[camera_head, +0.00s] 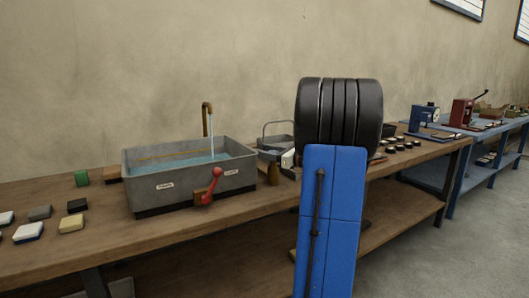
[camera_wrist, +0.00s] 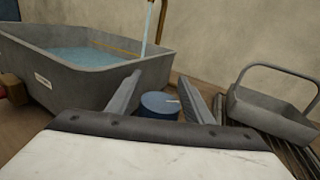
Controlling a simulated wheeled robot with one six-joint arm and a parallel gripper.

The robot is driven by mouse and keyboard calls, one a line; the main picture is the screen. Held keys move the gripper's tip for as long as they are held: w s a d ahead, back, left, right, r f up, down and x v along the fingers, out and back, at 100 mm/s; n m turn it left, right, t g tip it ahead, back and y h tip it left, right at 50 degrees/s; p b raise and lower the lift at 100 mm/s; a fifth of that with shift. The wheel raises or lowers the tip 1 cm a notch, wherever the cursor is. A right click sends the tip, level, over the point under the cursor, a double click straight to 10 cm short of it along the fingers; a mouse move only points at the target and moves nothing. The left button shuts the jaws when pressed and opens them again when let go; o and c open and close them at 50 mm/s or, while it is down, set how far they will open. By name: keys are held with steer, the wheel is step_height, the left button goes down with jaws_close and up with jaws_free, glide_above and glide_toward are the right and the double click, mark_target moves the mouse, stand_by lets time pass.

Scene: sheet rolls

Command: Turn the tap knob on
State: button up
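A grey basin (camera_head: 135,190) with water (camera_head: 185,161) stands on the bench at centre left. A brown tap spout (camera_head: 206,106) rises behind it, and a stream of water falls from it. A red lever (camera_head: 211,187) is on the basin's front. In the wrist view the basin (camera_wrist: 70,92) is at left, with the water stream (camera_wrist: 149,25). My gripper (camera_wrist: 160,80) is open. A blue round thing (camera_wrist: 158,105) shows between its fingers, apart from both; I cannot tell whether it is the tap knob. My gripper is mostly hidden in the head view.
A grey basket with a handle (camera_wrist: 272,118) stands right of my gripper on dark slats. Several small blocks (camera_head: 70,223) lie on the bench left of the basin. A brown thing (camera_head: 272,173) stands at its right. A blue bench (camera_head: 475,150) is farther right.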

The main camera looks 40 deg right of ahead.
steer(key=c, duration=0.7)
steer(key=shift+m+h, duration=0.3)
steer(key=shift+h, duration=0.2)
steer(key=shift+s+d+m+g+h, duration=0.15)
steer(key=shift+d+m+h, duration=0.25)
steer(key=shift+m+h, duration=0.95)
steer(key=shift+w+d+m+g+h, duration=0.15)
steer(key=shift+d+m+h, duration=0.5)
steer(key=shift+h, duration=1.25)
steer(key=shift+s+d+m+g+h, duration=0.1)
steer(key=shift+d+m+g+h, duration=0.1)
steer(key=shift+m+h, duration=1.25)
steer(key=shift+d+h, duration=0.1)
steer(key=shift+h, duration=0.5)
steer(key=o, duration=1.1)
steer(key=shift+c, duration=0.2)
